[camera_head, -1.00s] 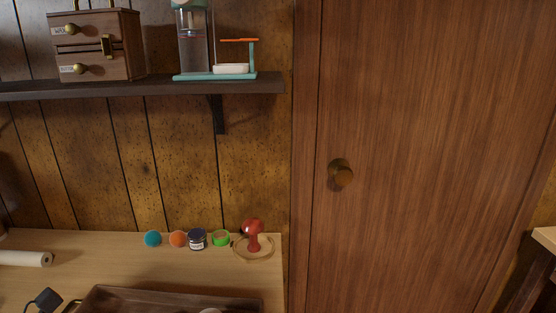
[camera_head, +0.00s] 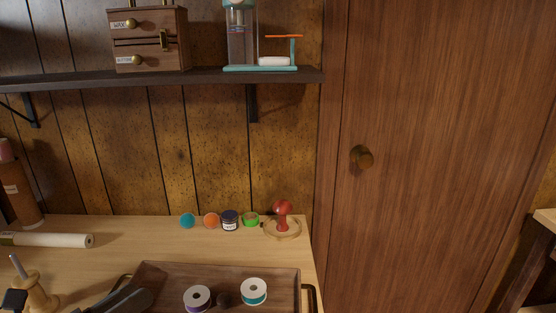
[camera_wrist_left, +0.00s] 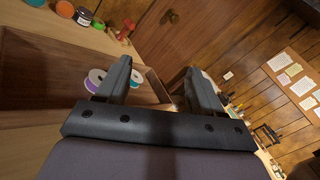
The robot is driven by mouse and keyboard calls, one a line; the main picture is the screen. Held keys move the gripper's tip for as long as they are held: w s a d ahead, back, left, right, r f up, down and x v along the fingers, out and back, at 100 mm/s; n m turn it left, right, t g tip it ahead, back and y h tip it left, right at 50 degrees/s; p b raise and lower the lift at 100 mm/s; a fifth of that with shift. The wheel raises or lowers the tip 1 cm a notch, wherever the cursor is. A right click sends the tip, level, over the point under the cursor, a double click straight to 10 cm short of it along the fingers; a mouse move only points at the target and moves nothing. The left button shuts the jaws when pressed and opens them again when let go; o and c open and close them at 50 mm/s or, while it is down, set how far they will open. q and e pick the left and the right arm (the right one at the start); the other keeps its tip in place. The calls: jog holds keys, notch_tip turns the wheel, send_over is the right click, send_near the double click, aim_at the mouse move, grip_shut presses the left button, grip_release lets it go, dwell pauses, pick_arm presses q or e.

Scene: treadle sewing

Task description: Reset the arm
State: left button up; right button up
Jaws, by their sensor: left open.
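My left gripper (camera_wrist_left: 162,84) is open in the left wrist view, its two dark fingers apart with nothing between them. In the head view the dark left gripper (camera_head: 126,299) shows at the bottom edge, over the left part of a brown wooden tray (camera_head: 200,270). The tray holds a white-topped purple spool (camera_head: 197,298) and a white-topped teal spool (camera_head: 254,290). Both spools also show beyond the left finger in the wrist view. My right gripper is in neither view.
A white roll (camera_head: 60,240) lies left. A shelf (camera_head: 215,78) hangs above; a wooden door (camera_head: 430,130) stands right.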

pick_arm(q)
jog(key=a+n+t+y, duration=0.6)
jog(key=n+y, duration=0.5)
jog(key=n, duration=0.7)
jog(key=s+a+f+n+g+y, duration=0.3)
jog(key=f+n+g+y, duration=0.3)
jog(key=n, duration=0.4)
jog(key=s+d+f+n+g+h, duration=0.65)
jog(key=s+d+f+g, duration=0.4)
jog(key=s+f, duration=0.3)
jog(key=w+d+f+t+h+p, duration=0.1)
jog(key=w+d+t+p, duration=0.1)
jog(key=w+t+p, duration=0.3)
jog(key=shift+w+f+t+h+p, duration=0.15)
jog(key=shift+f+t+h+p, duration=0.25)
jog(key=shift+p, duration=0.75)
jog(key=shift+d, duration=0.1)
